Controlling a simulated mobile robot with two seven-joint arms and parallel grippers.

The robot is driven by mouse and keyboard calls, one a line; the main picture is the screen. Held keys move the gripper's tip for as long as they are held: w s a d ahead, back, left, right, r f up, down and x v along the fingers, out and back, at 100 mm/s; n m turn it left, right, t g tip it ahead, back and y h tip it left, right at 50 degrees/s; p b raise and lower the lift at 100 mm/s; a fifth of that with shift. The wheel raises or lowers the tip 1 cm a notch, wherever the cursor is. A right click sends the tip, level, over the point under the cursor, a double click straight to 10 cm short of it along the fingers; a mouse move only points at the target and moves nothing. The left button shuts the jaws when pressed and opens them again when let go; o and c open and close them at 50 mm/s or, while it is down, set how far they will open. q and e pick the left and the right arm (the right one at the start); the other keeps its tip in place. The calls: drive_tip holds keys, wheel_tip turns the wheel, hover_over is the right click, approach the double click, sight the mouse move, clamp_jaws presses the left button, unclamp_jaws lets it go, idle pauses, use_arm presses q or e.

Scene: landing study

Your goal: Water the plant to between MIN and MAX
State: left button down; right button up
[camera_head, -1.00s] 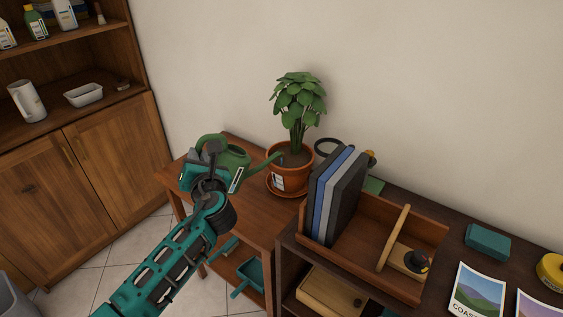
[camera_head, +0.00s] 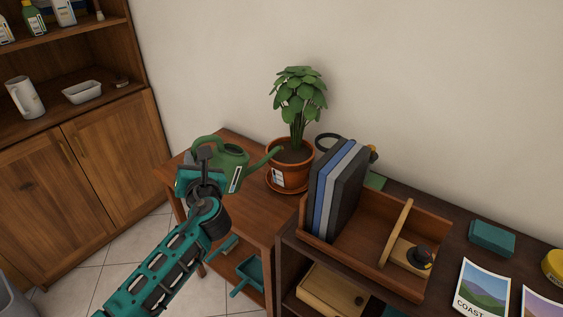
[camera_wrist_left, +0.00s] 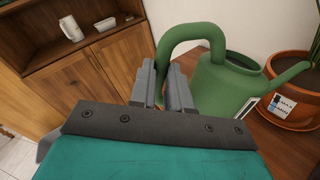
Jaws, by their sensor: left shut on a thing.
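A green watering can (camera_head: 233,166) is held above the small wooden table, its spout pointing right with the tip at the plant pot's rim. My left gripper (camera_head: 204,155) is shut on its handle; the wrist view shows the fingers (camera_wrist_left: 166,88) at the handle and the can's body (camera_wrist_left: 222,90). The leafy plant (camera_head: 298,100) stands upright in a terracotta pot (camera_head: 291,172) on a saucer (camera_head: 288,189). A white label is on the pot; its marks are too small to read in the head view. No water stream shows. My right gripper is not in view.
Right of the pot, a wooden organizer (camera_head: 430,232) holds upright folders (camera_head: 337,190) on a dark shelf unit. A cabinet (camera_head: 110,150) stands at left. The small table's front (camera_head: 255,217) is bare.

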use_arm(q)
wheel_tip(320, 180, down, 9)
drive_tip(key=n+b, duration=0.4)
drive_tip(key=b, duration=0.6)
drive_tip(key=shift+s+a+n+t+b, duration=0.35)
drive_tip(key=shift+a+n+t+b, duration=0.05)
drive_tip(key=shift+a, duration=0.05)
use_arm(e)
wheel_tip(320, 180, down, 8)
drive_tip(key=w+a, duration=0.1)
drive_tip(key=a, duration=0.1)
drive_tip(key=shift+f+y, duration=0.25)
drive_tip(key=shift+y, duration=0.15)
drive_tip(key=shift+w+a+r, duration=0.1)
